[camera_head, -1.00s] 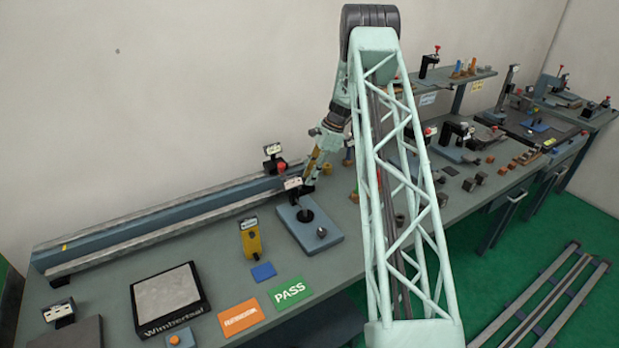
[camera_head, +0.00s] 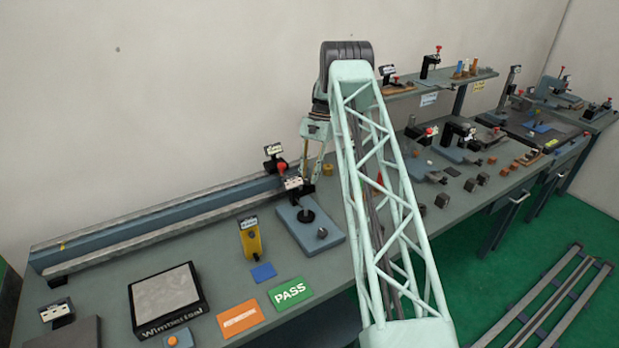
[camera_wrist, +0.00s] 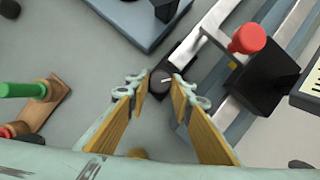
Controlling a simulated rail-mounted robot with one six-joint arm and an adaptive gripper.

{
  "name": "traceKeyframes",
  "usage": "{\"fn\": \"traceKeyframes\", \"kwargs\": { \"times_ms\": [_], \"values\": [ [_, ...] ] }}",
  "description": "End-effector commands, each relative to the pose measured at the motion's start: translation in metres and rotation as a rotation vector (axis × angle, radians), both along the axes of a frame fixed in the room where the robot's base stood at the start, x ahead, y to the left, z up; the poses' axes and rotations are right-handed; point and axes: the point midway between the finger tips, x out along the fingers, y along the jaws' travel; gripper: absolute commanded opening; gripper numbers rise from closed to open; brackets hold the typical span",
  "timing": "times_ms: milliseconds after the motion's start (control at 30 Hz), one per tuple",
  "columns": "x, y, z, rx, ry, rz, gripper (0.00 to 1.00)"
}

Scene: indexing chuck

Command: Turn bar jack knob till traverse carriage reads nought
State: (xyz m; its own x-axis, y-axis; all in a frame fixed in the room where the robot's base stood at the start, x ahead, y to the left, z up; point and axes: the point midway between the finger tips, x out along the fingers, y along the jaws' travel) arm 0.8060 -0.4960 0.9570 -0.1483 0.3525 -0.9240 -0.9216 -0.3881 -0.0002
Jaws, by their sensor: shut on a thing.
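The dark round bar jack knob (camera_wrist: 163,82) with a white pointer line shows in the wrist view, between the fingertips of my gripper (camera_wrist: 160,84). My gripper is shut on it. In the head view my gripper (camera_head: 308,184) is at the rail's right end, with the knob hidden. The traverse carriage (camera_wrist: 265,75), a black block with a red knob, sits on the rail beside my gripper; it also shows in the head view (camera_head: 276,165). Its white readout (camera_head: 273,150) is too small to read, and is cut off at the wrist view's right edge.
The long blue and grey rail (camera_head: 150,225) runs along the wall. A blue plate with a black-based stand (camera_head: 310,232) is just in front. A wooden block with green and red handles (camera_wrist: 35,105) lies to the left in the wrist view.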

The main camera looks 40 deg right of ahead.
Motion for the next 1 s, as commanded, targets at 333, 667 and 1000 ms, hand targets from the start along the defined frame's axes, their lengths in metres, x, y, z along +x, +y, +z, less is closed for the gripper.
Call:
{"fn": "traceKeyframes", "kwargs": {
  "times_ms": [333,667,1000],
  "values": [
    [0.0031,0.0015,-0.0002,-0.002,-0.001,0.252,0.11],
    [0.003,0.0017,-0.0002,0.0,0.0,0.339,0.11],
    [0.0029,0.0019,-0.0002,0.0,0.0,0.342,0.11]
  ]
}}
